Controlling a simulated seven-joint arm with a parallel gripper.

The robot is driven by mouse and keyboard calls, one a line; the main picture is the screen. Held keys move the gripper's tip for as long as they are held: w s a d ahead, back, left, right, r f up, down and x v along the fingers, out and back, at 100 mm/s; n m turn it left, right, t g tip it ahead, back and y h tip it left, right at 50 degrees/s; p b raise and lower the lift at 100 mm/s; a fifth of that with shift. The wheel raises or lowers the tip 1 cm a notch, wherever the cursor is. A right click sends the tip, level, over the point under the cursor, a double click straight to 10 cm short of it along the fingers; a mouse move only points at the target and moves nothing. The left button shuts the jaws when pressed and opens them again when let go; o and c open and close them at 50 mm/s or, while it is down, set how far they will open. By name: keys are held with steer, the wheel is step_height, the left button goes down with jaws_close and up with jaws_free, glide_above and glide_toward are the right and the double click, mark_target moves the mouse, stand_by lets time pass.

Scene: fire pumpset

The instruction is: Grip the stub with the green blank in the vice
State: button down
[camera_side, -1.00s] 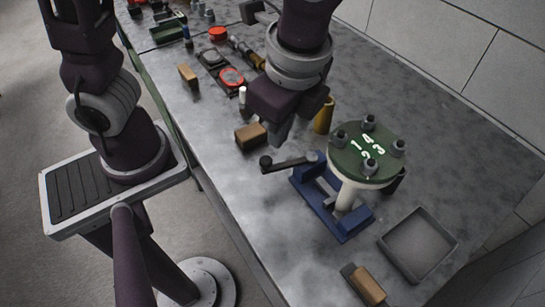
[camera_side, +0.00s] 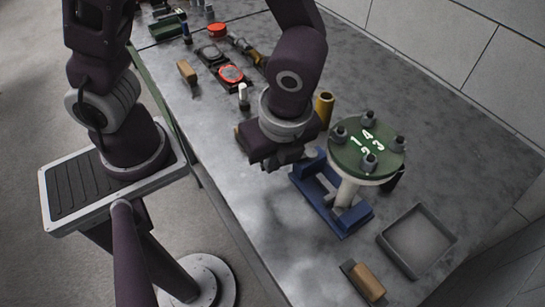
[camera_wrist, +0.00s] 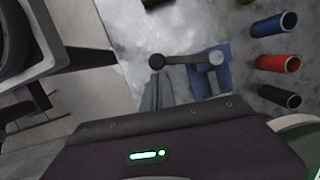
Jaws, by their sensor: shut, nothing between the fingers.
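The green blank (camera_side: 368,149), marked with white numerals and carrying several bolts, sits on top of the pale stub (camera_side: 348,190). Contact cannot be told.
A grey tray (camera_side: 418,240) lies right of the vice, and a brush-like wooden block (camera_side: 367,282) in front. A brass cylinder (camera_side: 324,108) stands behind. Red (camera_wrist: 278,64), blue and dark tubes show in the wrist view. The bench's front left area is bare.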

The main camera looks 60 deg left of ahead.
stand_by(0.3)
steer(key=shift+w+a+m+t, duration=0.2)
steer(key=shift+a+m+t, duration=0.3)
steer(key=shift+a+m, duration=1.45)
steer(key=shift+w+a, duration=0.3)
steer(key=shift+a, duration=0.25)
steer(key=shift+w+a, duration=0.25)
steer(key=shift+a, duration=0.25)
